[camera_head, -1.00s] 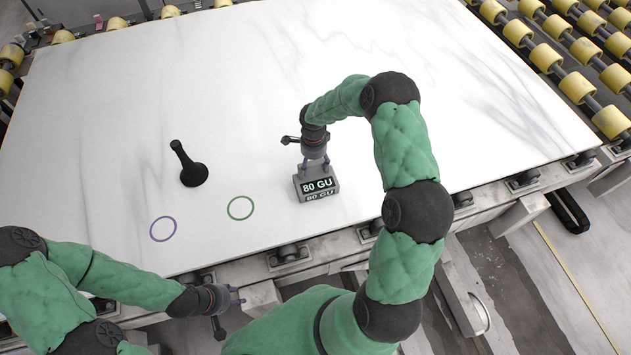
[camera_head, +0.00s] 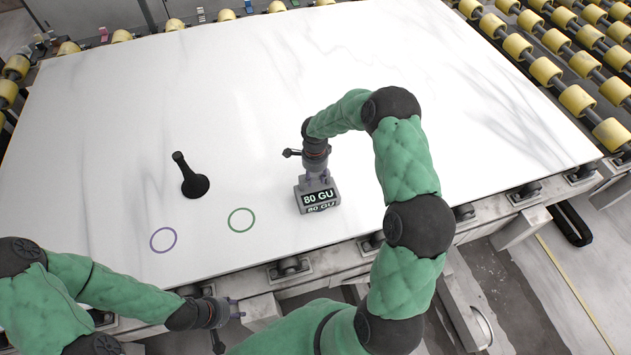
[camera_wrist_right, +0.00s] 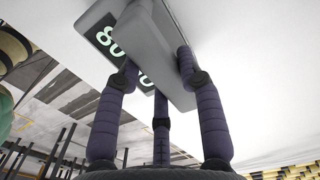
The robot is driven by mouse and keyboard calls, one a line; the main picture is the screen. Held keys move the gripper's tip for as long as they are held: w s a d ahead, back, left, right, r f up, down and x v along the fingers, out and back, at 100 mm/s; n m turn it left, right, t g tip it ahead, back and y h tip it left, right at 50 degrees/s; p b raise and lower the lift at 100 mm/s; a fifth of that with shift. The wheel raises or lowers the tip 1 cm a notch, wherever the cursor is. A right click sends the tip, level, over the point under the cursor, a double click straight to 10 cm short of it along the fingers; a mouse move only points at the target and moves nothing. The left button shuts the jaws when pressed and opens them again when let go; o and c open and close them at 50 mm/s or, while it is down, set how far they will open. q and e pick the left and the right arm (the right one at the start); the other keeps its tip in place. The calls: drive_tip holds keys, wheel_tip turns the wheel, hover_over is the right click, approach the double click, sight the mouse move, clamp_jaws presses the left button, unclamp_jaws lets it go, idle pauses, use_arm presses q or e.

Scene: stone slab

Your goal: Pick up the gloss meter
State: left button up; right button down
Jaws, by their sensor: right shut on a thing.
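The gloss meter (camera_head: 320,204) is a grey box with a dark display reading "80 GU". It is at the slab's near side, right of the green circle. My right gripper (camera_head: 317,183) is shut on the meter from above; the right wrist view shows its purple fingers around the grey body (camera_wrist_right: 158,55). I cannot tell whether the meter's base touches the slab. My left gripper (camera_head: 238,308) is off the slab's near edge, far from the meter, and too small to tell whether it is open.
The white stone slab (camera_head: 260,90) is mostly bare. A black handled tool (camera_head: 192,180) stands left of the meter. A purple circle (camera_head: 163,239) and a green circle (camera_head: 241,220) are marked near the front edge. Yellow rollers (camera_head: 577,100) line the right and back.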

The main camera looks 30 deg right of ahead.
wheel_tip(320, 180, up, 3)
drive_tip(key=shift+w, duration=0.1)
wheel_tip(320, 180, up, 5)
hover_over(316, 197)
drive_tip(key=s+a+r, duration=0.4)
drive_tip(key=s, duration=0.4)
drive_tip(key=shift+s+a+r, duration=0.25)
drive_tip(key=shift+a+r, duration=0.05)
drive_tip(key=shift+a, duration=0.05)
